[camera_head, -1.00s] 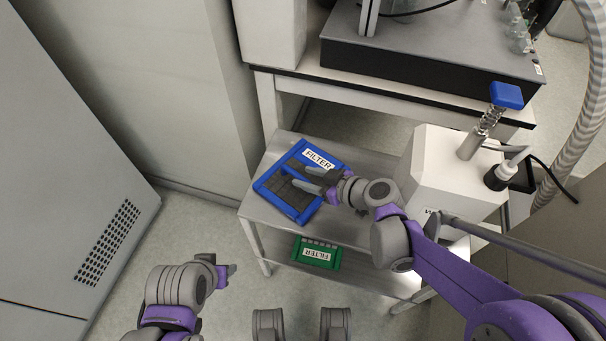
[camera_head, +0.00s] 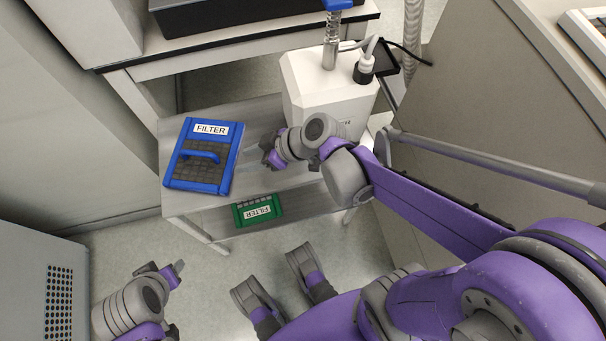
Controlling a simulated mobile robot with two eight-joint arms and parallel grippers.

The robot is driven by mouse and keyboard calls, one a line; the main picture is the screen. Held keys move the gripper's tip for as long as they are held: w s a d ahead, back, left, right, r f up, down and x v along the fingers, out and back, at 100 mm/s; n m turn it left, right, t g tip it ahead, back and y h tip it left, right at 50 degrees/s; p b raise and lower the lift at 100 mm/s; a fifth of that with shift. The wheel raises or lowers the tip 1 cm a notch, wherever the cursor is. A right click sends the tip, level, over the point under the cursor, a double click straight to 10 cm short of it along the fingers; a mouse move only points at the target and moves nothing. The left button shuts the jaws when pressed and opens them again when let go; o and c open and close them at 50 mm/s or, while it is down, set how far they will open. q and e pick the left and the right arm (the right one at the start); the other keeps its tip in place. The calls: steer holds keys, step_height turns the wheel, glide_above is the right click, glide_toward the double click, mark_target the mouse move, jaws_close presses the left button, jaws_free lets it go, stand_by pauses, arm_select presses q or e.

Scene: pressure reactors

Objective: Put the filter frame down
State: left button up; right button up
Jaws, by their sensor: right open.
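The blue filter frame (camera_head: 232,160), with a dark grid, a blue handle and a FILTER label, lies flat on the left part of the metal cart's top shelf (camera_head: 262,118). My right gripper (camera_head: 268,155) is to the right of the frame, apart from it, open and empty. My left gripper (camera_head: 172,270) is low at the left, in front of the cart and away from the frame. Its fingers are small in the picture, and I cannot tell whether they are open.
A green filter (camera_head: 258,211) lies on the cart's lower shelf. A white device (camera_head: 325,85) stands at the right of the top shelf. A bench (camera_head: 235,50) is behind, a vented grey cabinet (camera_head: 40,290) at lower left. The shelf between frame and device is partly clear.

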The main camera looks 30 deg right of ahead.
steer(key=s+d+f+m+g+h, duration=0.2)
steer(key=s+d+m+h, duration=0.5)
steer(key=s, duration=0.6)
steer(key=shift+d+f+m+h, duration=0.15)
steer(key=shift+d+m+h, duration=0.15)
steer(key=shift+d+m, duration=0.35)
steer(key=shift+d, duration=0.1)
